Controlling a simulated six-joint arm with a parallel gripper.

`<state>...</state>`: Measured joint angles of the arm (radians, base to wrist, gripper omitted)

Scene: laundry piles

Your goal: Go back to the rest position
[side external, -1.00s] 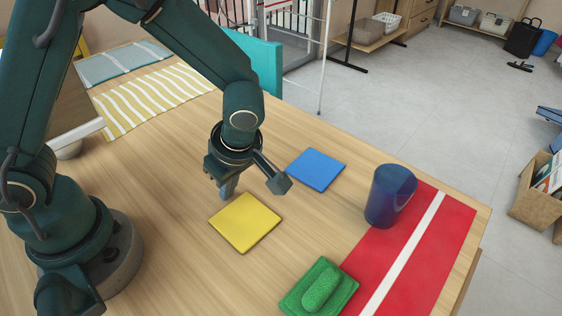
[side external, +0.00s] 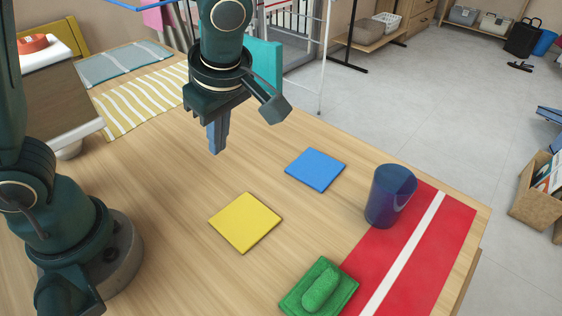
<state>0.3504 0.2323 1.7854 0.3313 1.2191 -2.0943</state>
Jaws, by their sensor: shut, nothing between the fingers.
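My gripper (side external: 217,148) hangs in the air above the wooden table, pointing down, shut and empty. It is up and behind the yellow square cloth (side external: 245,222), apart from it. The blue square cloth (side external: 315,169) lies flat on the table to the right of the gripper. A green cloth (side external: 321,291) with a rolled piece on top lies at the front. A dark blue cup (side external: 390,196) stands upright at the edge of the red runner with a white stripe (side external: 433,240).
A striped yellow towel (side external: 150,99) and a grey-blue towel (side external: 122,63) lie at the back left. A box-like piece (side external: 58,100) with a red item on top stands at the left. The table's middle is clear. A cardboard box (side external: 540,195) is on the floor at right.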

